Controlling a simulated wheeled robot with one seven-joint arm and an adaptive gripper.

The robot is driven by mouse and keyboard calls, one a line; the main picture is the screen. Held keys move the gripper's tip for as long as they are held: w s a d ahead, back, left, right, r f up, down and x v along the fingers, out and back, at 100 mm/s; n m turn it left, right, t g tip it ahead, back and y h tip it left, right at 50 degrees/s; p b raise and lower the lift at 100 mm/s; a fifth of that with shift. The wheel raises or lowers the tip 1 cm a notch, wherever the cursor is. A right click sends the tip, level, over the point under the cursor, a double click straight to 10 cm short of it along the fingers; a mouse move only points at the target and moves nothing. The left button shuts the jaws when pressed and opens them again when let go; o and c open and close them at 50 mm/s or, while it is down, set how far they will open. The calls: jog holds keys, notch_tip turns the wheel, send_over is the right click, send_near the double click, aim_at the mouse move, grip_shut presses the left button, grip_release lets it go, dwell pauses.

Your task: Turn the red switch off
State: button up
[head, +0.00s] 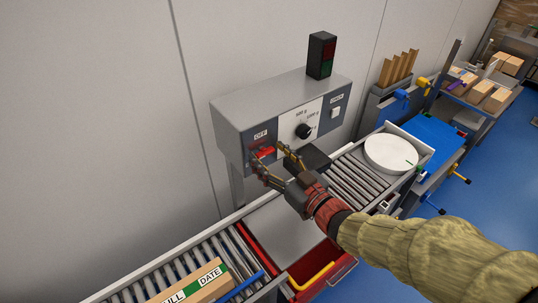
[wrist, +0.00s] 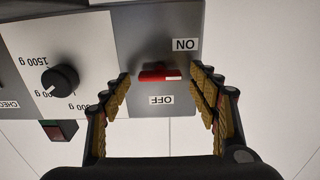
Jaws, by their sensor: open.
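The red switch (head: 265,152) sits on the dark left panel of the grey control box, under the OFF label (head: 261,134). In the wrist view, which is upside down, the red switch (wrist: 155,76) lies between the ON label (wrist: 185,44) and the OFF label (wrist: 161,100). Its lever looks level, with a pale right end; I cannot tell which position it is in. My gripper (head: 267,155) is open in front of the switch. In the wrist view my gripper (wrist: 160,80) has one finger on each side of the switch, with visible gaps.
A black knob (head: 303,131) and a CHECK button (head: 335,112) are on the same box (head: 233,112). A red and green lamp unit (head: 321,56) stands on top.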

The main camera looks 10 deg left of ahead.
jog(key=shift+w+a, duration=0.15)
jog(key=shift+a, duration=0.05)
jog(key=shift+c, duration=0.6)
jog(key=c, duration=1.1)
